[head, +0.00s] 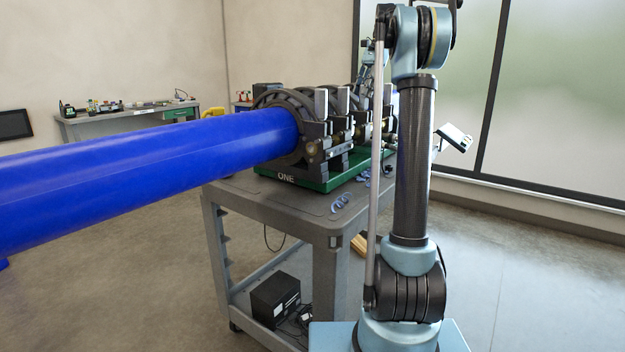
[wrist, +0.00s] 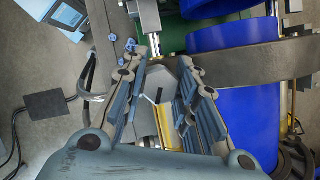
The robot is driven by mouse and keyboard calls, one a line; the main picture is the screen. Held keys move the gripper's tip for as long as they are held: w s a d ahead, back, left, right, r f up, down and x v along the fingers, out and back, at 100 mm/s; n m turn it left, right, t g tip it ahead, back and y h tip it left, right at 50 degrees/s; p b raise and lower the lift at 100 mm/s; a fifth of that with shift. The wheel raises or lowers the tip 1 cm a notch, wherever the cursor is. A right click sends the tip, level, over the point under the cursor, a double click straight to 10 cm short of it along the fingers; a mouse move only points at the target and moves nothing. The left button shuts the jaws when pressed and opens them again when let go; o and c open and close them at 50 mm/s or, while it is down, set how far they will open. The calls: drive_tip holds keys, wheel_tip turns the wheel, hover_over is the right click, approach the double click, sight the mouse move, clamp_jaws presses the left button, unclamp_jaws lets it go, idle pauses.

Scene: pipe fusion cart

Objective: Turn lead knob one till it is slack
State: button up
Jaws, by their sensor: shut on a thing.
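The pipe fusion machine stands on a green base (head: 318,172) marked "ONE" at its near end. A long blue pipe (head: 140,165) runs into its near black clamp ring (head: 282,107). In the wrist view, my gripper (wrist: 157,68) has its two fingers on either side of a grey faceted knob (wrist: 155,88) and is shut on it. In the head view my arm hides part of the machine, and the grip is not clear there.
The machine sits on a grey cart (head: 290,215) with small blue pieces (head: 341,203) near its edge. A black box (head: 275,300) stands on the lower shelf. A workbench (head: 130,120) is by the back wall. The floor left of the cart is open.

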drive_tip(key=shift+n+h, duration=0.3)
drive_tip(key=shift+n, duration=0.4)
drive_tip(key=shift+n+g+h, duration=0.4)
drive_tip(key=shift+n+g, duration=0.2)
drive_tip(key=shift+n, duration=0.9)
drive_tip(key=shift+n+h, duration=0.5)
drive_tip(key=shift+n, duration=1)
drive_tip(key=shift+g, duration=0.3)
